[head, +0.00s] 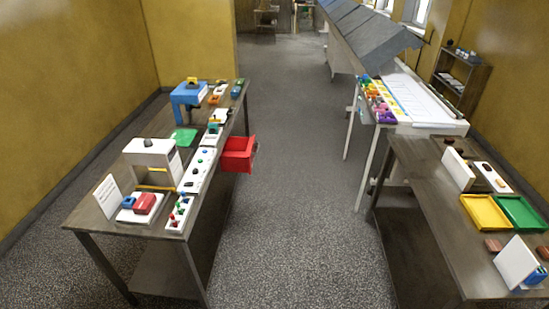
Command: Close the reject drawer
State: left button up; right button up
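A red drawer (238,154) sticks out from the right side of the left table, over the aisle. It looks like an open-topped box and stands pulled out. Its inside looks empty, though it is small in view. No label on it can be read from here. Neither of my grippers shows in the head view.
The left table (85,215) carries a white machine (152,158), a blue machine (186,96), a green mat (184,139) and white button panels. The right table (425,190) holds a yellow tray (485,212) and a green tray (519,212). The floor aisle (295,200) between is clear.

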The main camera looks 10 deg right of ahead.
aim_at(238, 153)
jog(key=z, duration=0.65)
jog(key=i, duration=1.35)
jog(key=u, duration=0.05)
